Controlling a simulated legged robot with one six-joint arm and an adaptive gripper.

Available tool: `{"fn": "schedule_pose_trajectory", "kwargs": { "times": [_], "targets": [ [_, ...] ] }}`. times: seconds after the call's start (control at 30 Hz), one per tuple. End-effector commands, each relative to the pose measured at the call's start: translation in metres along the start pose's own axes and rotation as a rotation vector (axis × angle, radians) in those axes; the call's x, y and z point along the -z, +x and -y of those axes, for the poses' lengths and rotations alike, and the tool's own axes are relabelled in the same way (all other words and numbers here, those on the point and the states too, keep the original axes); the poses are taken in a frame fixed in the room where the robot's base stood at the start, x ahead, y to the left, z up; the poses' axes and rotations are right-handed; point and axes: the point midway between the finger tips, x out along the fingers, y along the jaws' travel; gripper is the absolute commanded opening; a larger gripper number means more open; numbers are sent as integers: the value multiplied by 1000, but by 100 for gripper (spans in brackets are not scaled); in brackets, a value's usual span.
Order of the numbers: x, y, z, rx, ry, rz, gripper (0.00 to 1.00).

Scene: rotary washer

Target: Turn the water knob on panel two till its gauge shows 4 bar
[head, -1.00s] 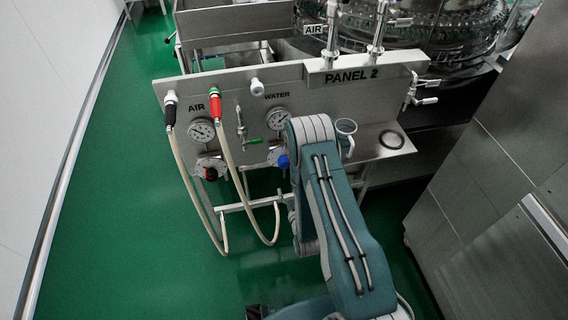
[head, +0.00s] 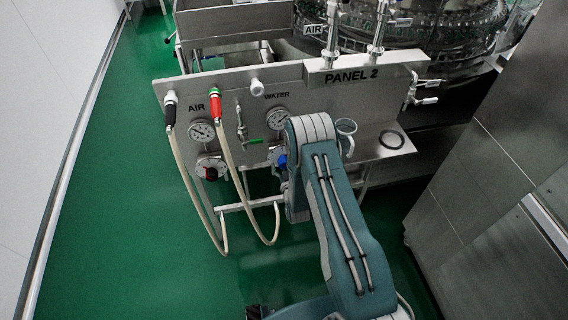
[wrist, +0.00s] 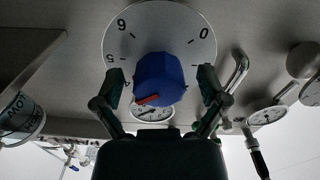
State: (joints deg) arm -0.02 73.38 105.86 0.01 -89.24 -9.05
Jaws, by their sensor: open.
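The blue water knob (wrist: 160,78) stands between the two spread fingers of my open gripper (wrist: 161,82) in the wrist view, with gaps visible on both sides. A red mark shows on the knob's lower left. Behind it is a round white scale plate (wrist: 180,22) with numbers. A gauge (wrist: 153,111) shows partly below the knob; I cannot read its value. In the head view, the water gauge (head: 277,119) sits on panel two (head: 340,92), above the blue knob (head: 282,161), which my arm partly covers. My gripper is hidden there.
Left of the water parts are the air gauge (head: 201,131), a red air knob (head: 209,172), two hanging hoses and a green-handled valve (head: 250,141). Grey cabinets (head: 490,170) border the right side.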

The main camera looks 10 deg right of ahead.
Motion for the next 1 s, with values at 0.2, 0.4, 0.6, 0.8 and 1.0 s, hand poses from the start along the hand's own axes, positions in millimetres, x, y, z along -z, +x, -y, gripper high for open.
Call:
{"fn": "schedule_pose_trajectory", "kwargs": {
  "times": [0.2,0.4,0.6,0.8,1.0],
  "targets": [
    [0,0,0,0,0,0,25],
    [0,0,0,1,0,-1,10],
    [0,0,0,1,-74,-2,10],
    [0,1,1,2,-105,-2,10],
    [1,1,1,2,-104,-3,80]
  ]
}}
